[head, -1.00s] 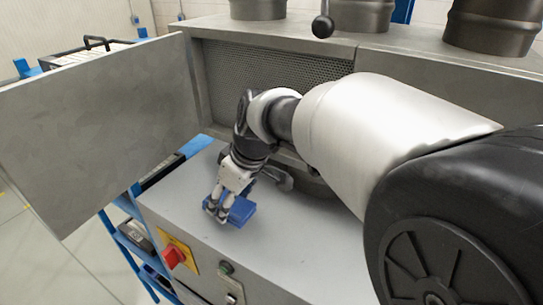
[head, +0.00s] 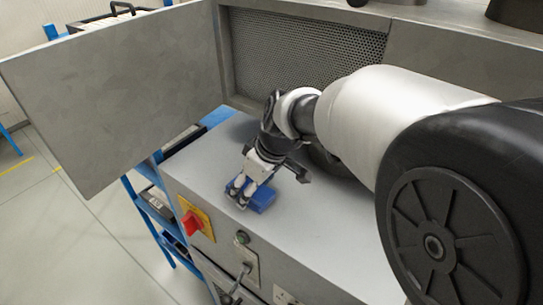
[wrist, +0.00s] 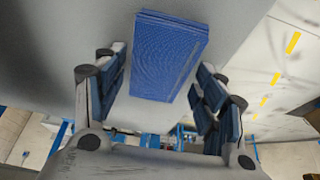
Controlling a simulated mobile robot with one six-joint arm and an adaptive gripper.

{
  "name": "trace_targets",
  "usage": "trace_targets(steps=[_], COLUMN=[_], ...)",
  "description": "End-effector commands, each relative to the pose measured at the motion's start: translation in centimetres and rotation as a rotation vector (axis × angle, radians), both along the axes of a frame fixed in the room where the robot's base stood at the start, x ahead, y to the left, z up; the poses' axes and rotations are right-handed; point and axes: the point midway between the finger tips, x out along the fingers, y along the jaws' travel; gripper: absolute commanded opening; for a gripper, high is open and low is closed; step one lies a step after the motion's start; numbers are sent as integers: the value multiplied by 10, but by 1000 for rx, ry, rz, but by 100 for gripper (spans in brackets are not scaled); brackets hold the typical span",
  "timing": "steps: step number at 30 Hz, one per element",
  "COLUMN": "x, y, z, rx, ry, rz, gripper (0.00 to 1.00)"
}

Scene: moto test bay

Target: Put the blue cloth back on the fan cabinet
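The blue cloth (head: 263,199), a folded flat block, lies on the grey top of the fan cabinet (head: 310,225), near its front edge. My gripper (head: 238,193) points down at the cloth's left end in the head view. In the wrist view the cloth (wrist: 168,55) shows beyond and between the spread fingers of my gripper (wrist: 160,75), with a gap on each side. The gripper is open and empty. My fingers hide part of the cloth in the head view.
A grey door panel (head: 110,95) stands open at the left. A mesh grille (head: 300,55) is behind the cabinet top. A red switch (head: 192,222) and a green button (head: 242,237) are on the front. A blue rack (head: 150,205) stands at the left.

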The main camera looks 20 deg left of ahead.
Motion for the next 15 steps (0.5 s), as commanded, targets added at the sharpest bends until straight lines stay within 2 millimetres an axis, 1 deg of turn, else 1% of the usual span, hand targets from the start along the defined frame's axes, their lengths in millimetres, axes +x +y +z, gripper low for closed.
trace_targets(steps=[1,3,4,12,15], x=[0,0,0,0,0], y=[0,0,0,0,0], z=[0,0,0,0,3], rx=[0,0,0,0,0], ry=[0,0,0,0,0], rz=[0,0,0,0,0], gripper=[71,75,76,76,76])
